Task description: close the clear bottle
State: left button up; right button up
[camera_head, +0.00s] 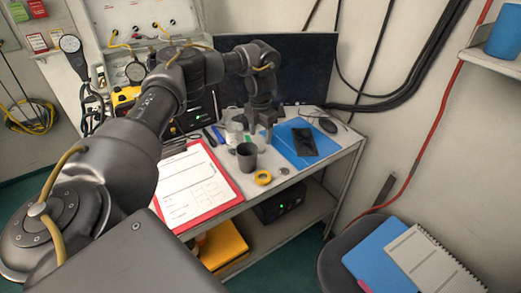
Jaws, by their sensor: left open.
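A pale, see-through container (234,132), which looks like the clear bottle, stands on the table behind a dark grey cup (247,158). It is small and partly hidden, so I cannot tell its cap. My left arm reaches in from the left over the table. My left gripper (262,134) points down just right of the clear container and behind the cup. It is open, with nothing visible held between the fingers. I cannot tell whether it touches anything. My right gripper is out of view.
A red clipboard (228,190) with paper lies left of the cup. A yellow tape roll (263,178) lies in front. A blue folder (284,148) with a black phone (304,142) lies to the right. A dark monitor (310,65) stands behind. A chair (345,250) stands at lower right.

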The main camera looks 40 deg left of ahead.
aim_at(260, 148)
pick_arm(q)
notch_tip(260, 148, down, 5)
jog(key=shift+s+r+p, duration=0.1)
jog(key=shift+r+p, duration=0.1)
jog(key=shift+p, duration=0.7)
jog(key=shift+f, duration=0.35)
jog(key=c, duration=1)
jog(key=shift+c, duration=0.2)
jog(key=shift+r, duration=0.1)
